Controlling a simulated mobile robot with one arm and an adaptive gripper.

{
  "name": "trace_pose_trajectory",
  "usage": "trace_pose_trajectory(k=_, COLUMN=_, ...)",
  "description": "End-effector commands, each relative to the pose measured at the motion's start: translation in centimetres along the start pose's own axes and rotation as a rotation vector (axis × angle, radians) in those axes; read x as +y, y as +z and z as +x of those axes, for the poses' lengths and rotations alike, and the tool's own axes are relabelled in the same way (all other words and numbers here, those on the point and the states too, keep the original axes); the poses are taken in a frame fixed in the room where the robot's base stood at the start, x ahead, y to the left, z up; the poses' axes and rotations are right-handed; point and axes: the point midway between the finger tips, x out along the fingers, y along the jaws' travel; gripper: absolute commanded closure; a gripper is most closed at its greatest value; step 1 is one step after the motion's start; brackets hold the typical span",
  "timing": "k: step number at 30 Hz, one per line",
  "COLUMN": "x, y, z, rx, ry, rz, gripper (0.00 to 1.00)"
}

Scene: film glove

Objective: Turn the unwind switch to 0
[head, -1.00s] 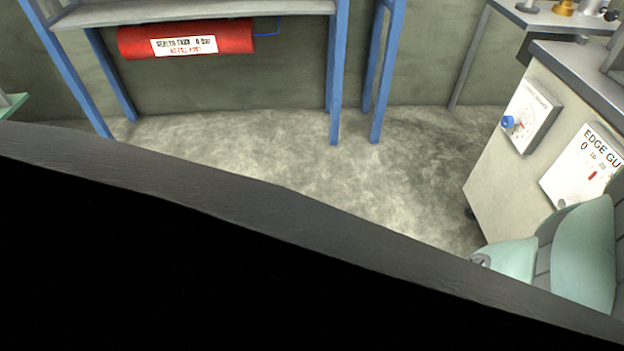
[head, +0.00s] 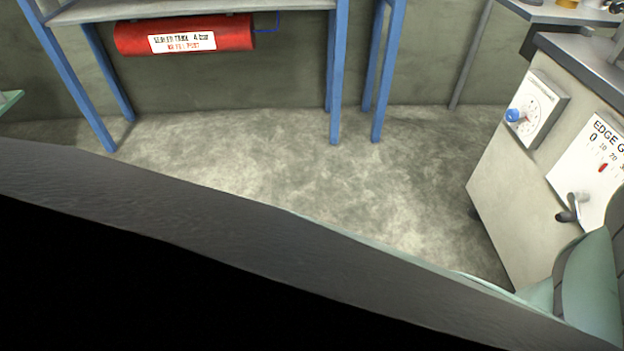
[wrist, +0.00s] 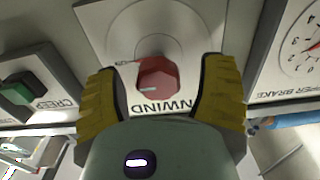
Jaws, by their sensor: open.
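The unwind switch (wrist: 157,77) is a red faceted knob on a round pale plate in the wrist view. It has a short light mark on its lower left face. My gripper (wrist: 162,66) is open, with one yellow finger on each side of the knob. Gaps show between the fingers and the knob, and nothing is held. The dial positions around the knob are not readable. The head view shows neither the knob nor the fingers.
In the wrist view, a green CREEP switch (wrist: 18,88) is at left and a brake gauge (wrist: 305,45) at right. In the head view, the edge guide panel (head: 598,165) has a crank (head: 570,207). A red tank (head: 185,36) hangs under a shelf. The middle floor is clear.

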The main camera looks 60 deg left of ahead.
Motion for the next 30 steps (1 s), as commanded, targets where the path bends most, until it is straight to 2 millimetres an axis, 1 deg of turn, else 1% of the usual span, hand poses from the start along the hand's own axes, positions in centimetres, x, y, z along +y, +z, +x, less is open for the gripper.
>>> trace_pose_trajectory(k=7, x=-0.04, y=-0.03, z=0.09, rx=0.000, ry=-0.001, rz=0.000, gripper=0.30)
trace_pose_trajectory(k=8, x=-0.04, y=-0.03, z=0.08, rx=0.000, ry=-0.001, rz=0.000, gripper=0.27)
trace_pose_trajectory(k=27, x=0.01, y=-0.03, z=0.05, rx=0.000, ry=0.000, rz=-0.001, gripper=0.93)
trace_pose_trajectory(k=28, x=0.01, y=-0.03, z=0.05, rx=0.000, ry=0.000, rz=-0.001, gripper=0.96)
trace_pose_trajectory(k=30, x=0.01, y=-0.03, z=0.06, rx=0.000, ry=0.000, rz=-0.001, gripper=0.98)
